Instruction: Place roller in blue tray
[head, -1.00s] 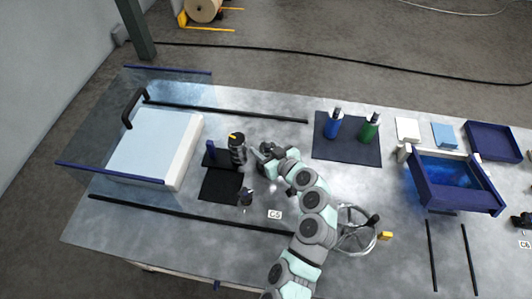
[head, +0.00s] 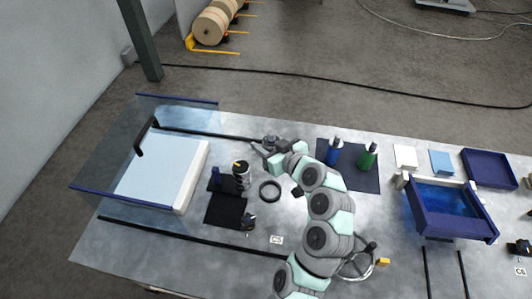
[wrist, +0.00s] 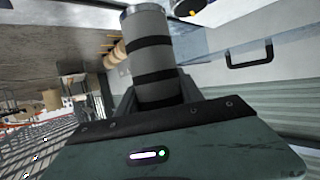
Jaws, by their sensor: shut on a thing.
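My gripper (head: 262,149) is near the back edge of the bench, left of the bottles. In the wrist view it is shut on a grey cylinder with black bands and a bright metal end, which appears to be the roller (wrist: 148,55). In the head view the roller is small and mostly merges with the gripper. A shallow dark blue tray (head: 490,166) lies at the far right back of the bench. A deeper blue bin (head: 458,227) stands in front of it. I cannot tell which is the named tray.
A dark banded cylinder (head: 241,176) stands on a black mat (head: 225,210). Blue (head: 333,152) and green (head: 367,156) bottles stand between the gripper and the trays. A clear guard surrounds a white block (head: 160,172) at left.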

